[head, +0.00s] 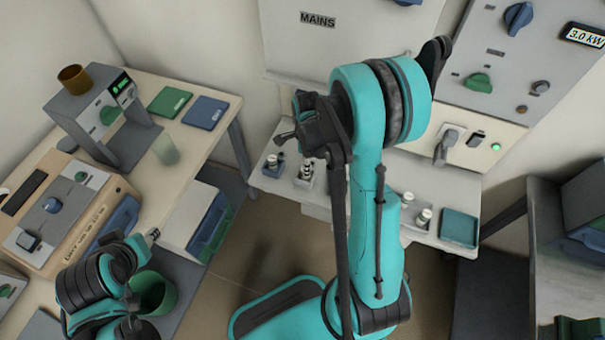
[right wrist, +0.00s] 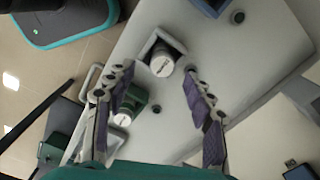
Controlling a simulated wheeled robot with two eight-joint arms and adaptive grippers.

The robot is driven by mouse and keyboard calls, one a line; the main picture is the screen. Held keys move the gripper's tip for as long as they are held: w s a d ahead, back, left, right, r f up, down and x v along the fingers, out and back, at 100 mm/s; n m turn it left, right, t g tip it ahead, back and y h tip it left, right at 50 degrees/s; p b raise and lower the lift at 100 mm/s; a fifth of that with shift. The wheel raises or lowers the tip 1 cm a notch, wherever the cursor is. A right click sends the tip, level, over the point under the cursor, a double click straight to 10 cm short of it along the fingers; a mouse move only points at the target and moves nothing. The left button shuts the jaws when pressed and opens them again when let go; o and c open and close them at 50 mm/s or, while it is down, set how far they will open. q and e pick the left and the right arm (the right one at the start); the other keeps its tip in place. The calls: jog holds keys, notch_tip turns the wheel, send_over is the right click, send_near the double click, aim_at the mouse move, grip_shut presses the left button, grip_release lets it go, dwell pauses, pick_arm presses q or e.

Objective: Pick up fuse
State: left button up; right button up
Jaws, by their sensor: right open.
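Small white-capped fuses stand in holders on the white shelf (head: 325,200) under the mains panel in the head view. In the right wrist view one fuse (right wrist: 162,66) sits in a grey angular holder, and another fuse (right wrist: 123,118) sits by a green holder (right wrist: 132,100). My right gripper (head: 296,142) is above the shelf, and its open fingers also show in the right wrist view (right wrist: 158,82). The grey-holder fuse appears between and beyond the fingertips; no contact is visible. My left gripper (head: 145,242) is over the left bench; its finger opening is unclear.
A green cup (head: 153,292) is beside my left gripper. The left bench holds a beige device (head: 62,215), a grey device (head: 98,112) and a brown cup (head: 74,78). A teal tray (head: 459,228) lies at the shelf's right end. The mains panel (head: 335,45) rises behind the shelf.

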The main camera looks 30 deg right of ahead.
jog(key=f+b, duration=0.2)
jog(key=f, duration=0.3)
jog(key=shift+w, duration=0.2)
grip_shut()
jog(key=shift+r, duration=0.1)
